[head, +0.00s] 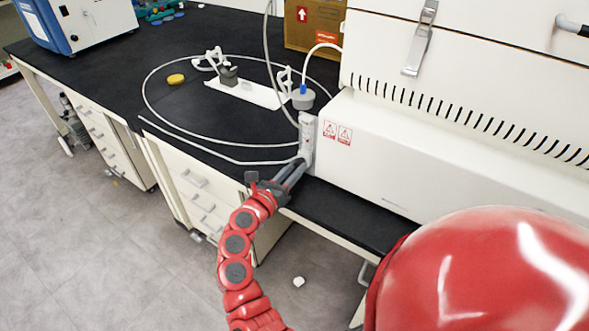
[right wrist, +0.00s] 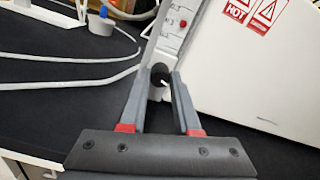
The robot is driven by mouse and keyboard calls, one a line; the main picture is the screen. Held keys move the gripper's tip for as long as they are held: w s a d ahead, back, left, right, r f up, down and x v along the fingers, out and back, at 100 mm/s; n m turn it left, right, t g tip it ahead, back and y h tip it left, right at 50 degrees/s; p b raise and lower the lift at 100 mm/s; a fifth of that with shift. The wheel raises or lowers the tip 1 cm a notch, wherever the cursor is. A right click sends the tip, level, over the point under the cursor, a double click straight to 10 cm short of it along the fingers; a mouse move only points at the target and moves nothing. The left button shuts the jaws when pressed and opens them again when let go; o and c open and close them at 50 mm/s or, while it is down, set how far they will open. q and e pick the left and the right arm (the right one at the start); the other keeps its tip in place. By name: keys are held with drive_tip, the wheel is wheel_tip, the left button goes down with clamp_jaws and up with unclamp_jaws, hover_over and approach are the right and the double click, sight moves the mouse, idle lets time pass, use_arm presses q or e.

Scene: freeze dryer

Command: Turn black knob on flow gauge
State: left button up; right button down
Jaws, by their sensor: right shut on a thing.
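The flow gauge (head: 307,132) is a narrow pale upright block at the left front corner of the white machine. It also shows in the right wrist view (right wrist: 174,38), with a small red part on its face. The black knob (right wrist: 159,73) sits low on the gauge, between my right fingertips. My right gripper (head: 299,164) reaches up to the gauge's lower end, and its fingers (right wrist: 160,80) are closed on the knob from both sides. The knob is hidden behind the fingers in the head view. My left gripper is not in view.
The white freeze dryer (head: 440,165) stands right of the gauge. Pale tubing (head: 146,92) loops over the black bench (head: 110,65). A grey-capped flask (head: 303,98), a white stand (head: 250,92) and a yellow object (head: 176,79) are behind. A cardboard box (head: 314,28) stands farther back.

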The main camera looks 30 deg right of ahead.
drive_tip(key=shift+f+n, duration=0.1)
drive_tip(key=shift+n, duration=1.7)
drive_tip(key=n+p, duration=0.1)
drive_tip(key=n, duration=0.2)
drive_tip(key=shift+n, duration=0.3)
drive_tip(key=n+p, duration=0.1)
drive_tip(key=n, duration=0.1)
drive_tip(key=shift+r+n+p, duration=0.2)
drive_tip(key=shift+n+p, duration=0.2)
drive_tip(key=n+p, duration=0.3)
drive_tip(key=n, duration=0.2)
drive_tip(key=shift+p, duration=0.35)
drive_tip(key=n+p, duration=0.2)
drive_tip(key=n, duration=0.1)
drive_tip(key=shift+n, duration=0.3)
drive_tip(key=shift+f+n+p, duration=0.1)
drive_tip(key=shift+n+p, duration=1.05)
drive_tip(key=shift+n, duration=0.25)
